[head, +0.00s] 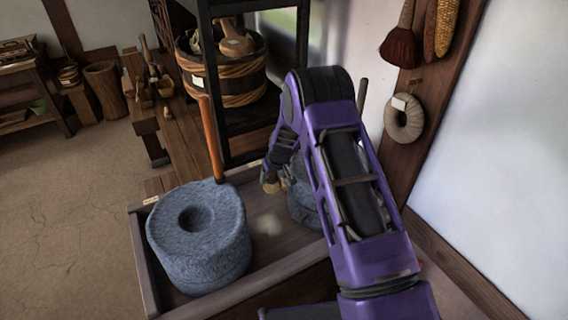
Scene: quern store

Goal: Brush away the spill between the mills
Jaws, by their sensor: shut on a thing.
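A blue-grey stone mill (198,262) with a round hole in its top and an upright orange-brown handle (210,137) stands at the left of a shallow wooden tray (143,262). A second stone mill (301,205) stands to the right, mostly hidden behind my purple arm. A pale, faint patch of spill (269,226) lies on the tray floor between the mills. My gripper (273,174) is over the back of the tray, beside the right mill. It is shut on a small tan thing (271,185), seemingly a brush; its lower end is hard to make out.
A black shelf frame (257,137) stands behind the tray, with a wooden tub (225,83) on it. A bench (184,128) with small wooden tools is at the back left. A brush (400,47), corn cobs and a ring (404,119) hang at the right. The left floor is clear.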

